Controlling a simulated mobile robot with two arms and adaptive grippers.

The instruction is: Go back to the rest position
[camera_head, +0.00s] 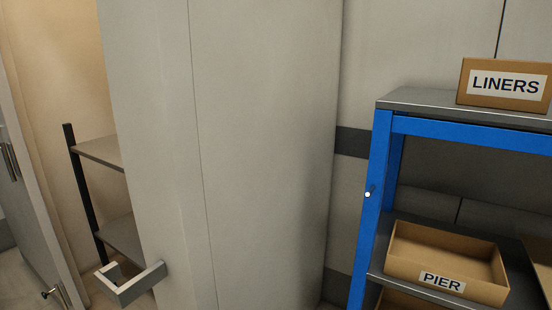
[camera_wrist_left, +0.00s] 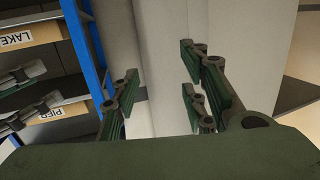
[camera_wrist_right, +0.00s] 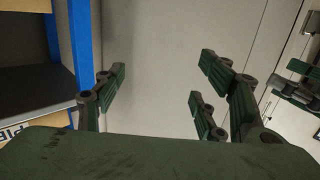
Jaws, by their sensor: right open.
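My left gripper (camera_wrist_left: 158,88) shows in the left wrist view with its green-padded fingers well apart and nothing between them. A pale grey wall or panel stands behind it. My right gripper (camera_wrist_right: 160,82) shows in the right wrist view, also open and empty, in front of a pale grey surface. More dark green finger-like parts show at that view's right edge; they look like my other gripper. Neither gripper shows in the head view.
A blue-framed shelf (camera_head: 372,205) stands at the right, with a LINERS box (camera_head: 505,103) on top and an open PIER box (camera_head: 488,287) below. A wide grey panel (camera_head: 265,120) fills the middle. A grey U-shaped bracket (camera_head: 124,292) and a dark-posted rack (camera_head: 83,190) are at the left.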

